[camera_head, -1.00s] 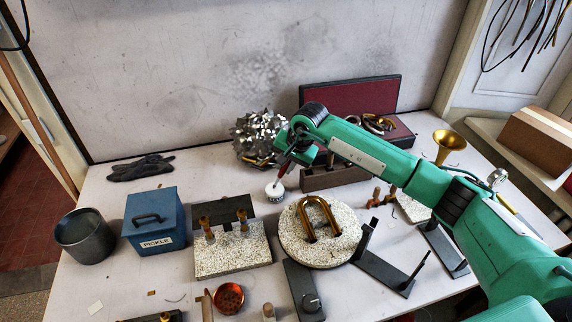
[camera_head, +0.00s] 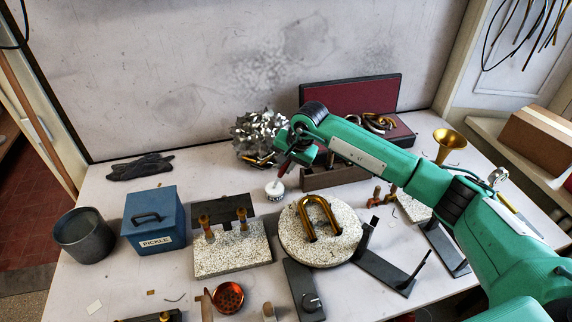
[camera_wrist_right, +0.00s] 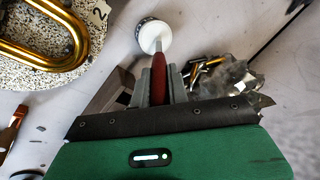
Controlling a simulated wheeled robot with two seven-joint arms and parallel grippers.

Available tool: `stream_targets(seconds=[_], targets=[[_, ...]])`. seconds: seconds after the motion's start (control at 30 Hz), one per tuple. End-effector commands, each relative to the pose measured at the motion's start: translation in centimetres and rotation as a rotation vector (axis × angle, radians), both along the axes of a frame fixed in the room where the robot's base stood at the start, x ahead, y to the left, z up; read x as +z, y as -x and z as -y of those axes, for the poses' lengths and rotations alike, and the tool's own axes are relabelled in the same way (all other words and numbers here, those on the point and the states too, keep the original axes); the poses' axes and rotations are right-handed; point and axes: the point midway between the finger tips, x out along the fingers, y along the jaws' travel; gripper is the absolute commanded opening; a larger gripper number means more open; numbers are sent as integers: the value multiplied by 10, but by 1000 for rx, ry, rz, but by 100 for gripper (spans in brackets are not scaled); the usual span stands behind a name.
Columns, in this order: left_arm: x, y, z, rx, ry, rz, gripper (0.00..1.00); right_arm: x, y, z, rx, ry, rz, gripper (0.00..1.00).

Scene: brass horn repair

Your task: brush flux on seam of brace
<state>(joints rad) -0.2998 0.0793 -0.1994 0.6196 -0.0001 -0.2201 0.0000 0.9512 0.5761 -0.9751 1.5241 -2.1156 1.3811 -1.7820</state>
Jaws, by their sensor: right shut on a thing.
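My right gripper (camera_head: 290,158) is shut on a brush with a red handle. In the right wrist view the gripper fingers (camera_wrist_right: 167,82) close around the red handle (camera_wrist_right: 173,86) of the brush. Its thin front end points to a small white-topped jar (camera_head: 274,189), which also shows in the right wrist view (camera_wrist_right: 151,35). I cannot tell whether the bristles touch the jar's contents. A U-shaped brass tube (camera_head: 312,222) lies on a round speckled block (camera_head: 345,246); it also shows in the right wrist view (camera_wrist_right: 42,54). I cannot make out which part is the brace. My left gripper is not in view.
A speckled slab (camera_head: 232,262) holds brass pieces. Dark stands (camera_head: 385,272) stand to the right. A blue box (camera_head: 152,218), a dark pot (camera_head: 82,236) and a crumpled metal heap (camera_head: 258,135) also stand on the table. The table (camera_head: 110,198) is bare near the glove.

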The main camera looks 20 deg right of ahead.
Motion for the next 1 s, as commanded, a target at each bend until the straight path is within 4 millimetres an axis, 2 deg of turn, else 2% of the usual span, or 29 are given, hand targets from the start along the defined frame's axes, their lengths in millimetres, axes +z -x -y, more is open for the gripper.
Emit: stream_targets(seconds=[1.0], targets=[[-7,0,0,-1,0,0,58,-4,1,0,0,3,-6,0]])
